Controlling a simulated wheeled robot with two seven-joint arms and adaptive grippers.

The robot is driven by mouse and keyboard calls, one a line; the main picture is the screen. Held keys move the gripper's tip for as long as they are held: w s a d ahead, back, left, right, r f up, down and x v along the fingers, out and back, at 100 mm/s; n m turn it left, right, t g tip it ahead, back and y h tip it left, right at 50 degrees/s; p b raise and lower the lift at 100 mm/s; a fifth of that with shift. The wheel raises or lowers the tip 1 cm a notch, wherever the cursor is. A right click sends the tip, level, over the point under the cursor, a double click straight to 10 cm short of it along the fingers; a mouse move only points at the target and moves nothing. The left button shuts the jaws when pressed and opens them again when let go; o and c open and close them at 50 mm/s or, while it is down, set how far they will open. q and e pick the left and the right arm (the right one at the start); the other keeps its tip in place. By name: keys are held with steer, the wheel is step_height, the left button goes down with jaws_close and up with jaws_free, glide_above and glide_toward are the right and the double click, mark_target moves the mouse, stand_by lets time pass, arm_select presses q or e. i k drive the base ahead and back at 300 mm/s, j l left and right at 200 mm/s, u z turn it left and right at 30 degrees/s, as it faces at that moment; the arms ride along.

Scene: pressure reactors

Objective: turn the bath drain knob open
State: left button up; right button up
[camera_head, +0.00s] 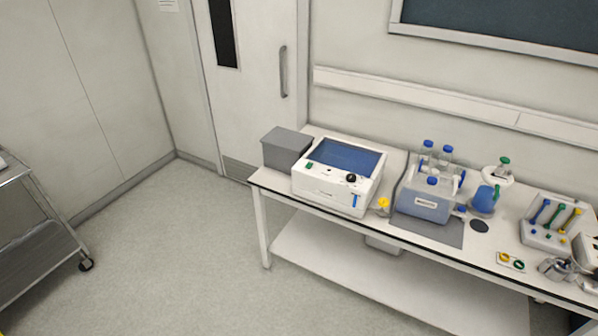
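A white box-shaped unit with a dark blue top (347,156), which looks like the bath, stands near the left end of the bench. Its front carries a black round knob (351,178), a green switch (309,165) and an upright blue part (357,200). A small yellow knob (383,203) sits low beside its right end. I cannot tell for sure which of these is the drain knob, or its setting. Neither of my grippers is in view.
A grey box (287,147) stands left of the bath. To its right are a grey-blue reactor unit (425,203) with blue-capped bottles, a blue flask (484,200) and a tool rack (552,223). A metal cart (35,250) stands at far left. Floor between is clear.

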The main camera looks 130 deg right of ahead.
mark_target(383, 203)
steer(key=z, duration=4.8)
steer(key=i, duration=0.05)
